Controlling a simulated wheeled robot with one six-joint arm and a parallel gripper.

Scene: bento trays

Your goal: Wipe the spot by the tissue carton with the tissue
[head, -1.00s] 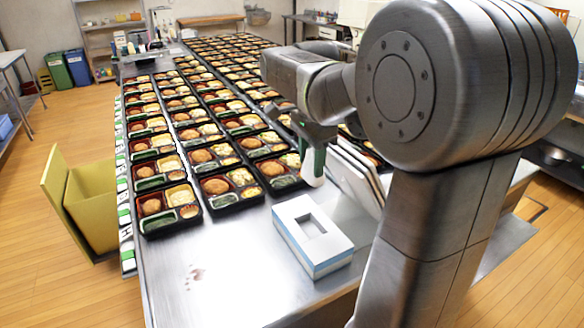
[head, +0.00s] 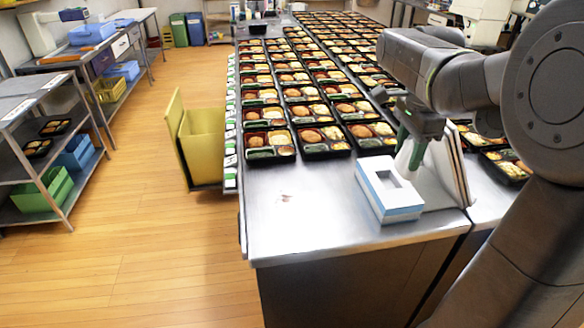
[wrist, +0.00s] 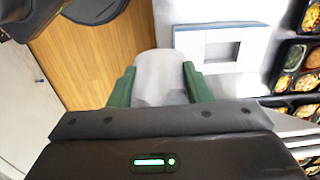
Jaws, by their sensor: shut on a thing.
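My gripper (head: 410,158) is shut on a white tissue, in the air close to the tissue carton. In the wrist view, the tissue (wrist: 158,72) hangs between the two green fingers. The tissue carton (head: 403,207) is a white and blue box with a square opening, standing on the steel table's near right part. It also shows in the wrist view (wrist: 190,43), beyond the fingers. The spot (head: 285,198) is a small reddish-brown smear on the bare steel, left of the carton and apart from it. I cannot make out the spot in the wrist view.
Several rows of filled bento trays (head: 312,137) cover the table behind the spot and carton. Pale upright panels (head: 450,168) stand right of the carton. The steel around the spot is clear. A yellow bin (head: 203,150) stands on the floor by the table's left side.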

